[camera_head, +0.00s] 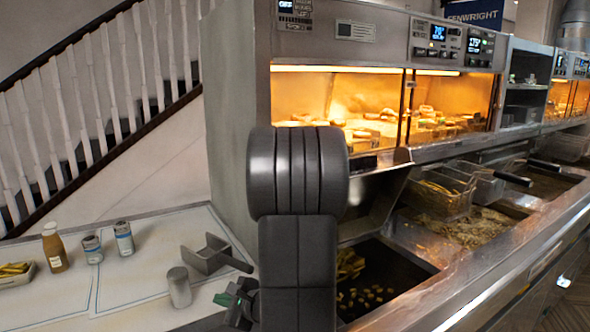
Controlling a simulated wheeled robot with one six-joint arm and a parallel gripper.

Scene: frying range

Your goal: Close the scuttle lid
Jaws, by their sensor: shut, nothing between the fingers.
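The scuttle (412,263) is the dark bin set in the range at the lower middle, right of my arm. Fries and small bits lie in it. Its metal lid (382,196) appears to stand raised at the back of the bin, tilted up below the heated cabinet. My arm covers the left part of the bin and lid, so the lid's hinge is hard to make out. My gripper (232,300) shows as a dark part with green pieces at the lower left of my arm. It is shut and empty, left of the scuttle and apart from the lid.
Fryer baskets (446,192) and a pan of oil (462,226) lie right of the scuttle. The heated cabinet (340,105) rises behind. A metal scoop (208,256), a metal cup (179,287), shakers (123,238) and a sauce bottle (54,248) stand on the left counter.

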